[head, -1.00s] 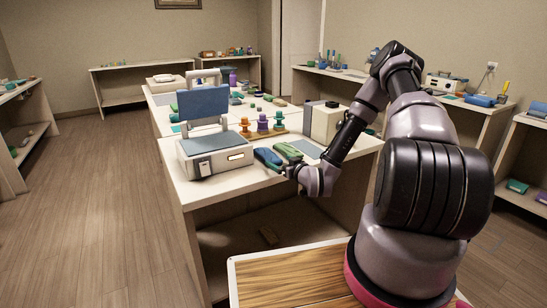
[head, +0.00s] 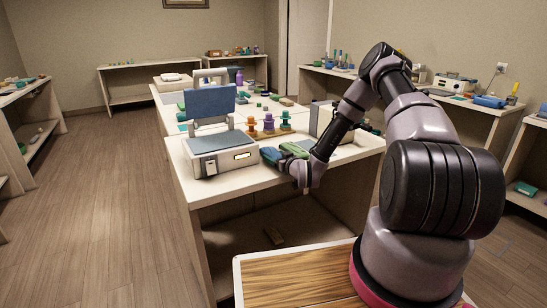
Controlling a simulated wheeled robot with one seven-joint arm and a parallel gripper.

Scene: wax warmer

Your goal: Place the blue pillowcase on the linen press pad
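The linen press (head: 221,163) is a white box on the near left of the central table. Its blue lid (head: 210,101) stands open, and its flat grey-blue pad (head: 212,141) shows bare. The blue pillowcase (head: 269,155) looks like a dark blue folded bundle just right of the press. A green bundle (head: 293,149) lies close beside it. My gripper (head: 287,163) is at the near side of these two bundles, low over the table's front edge. Its fingers are small and partly hidden, so I cannot tell if they are open or touching the blue pillowcase.
Orange, purple and teal spools (head: 269,124) stand behind the bundles. A pale box (head: 322,118) stands to the right, partly behind my arm. The open lid rises at the back of the press. Small items cover the table farther back.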

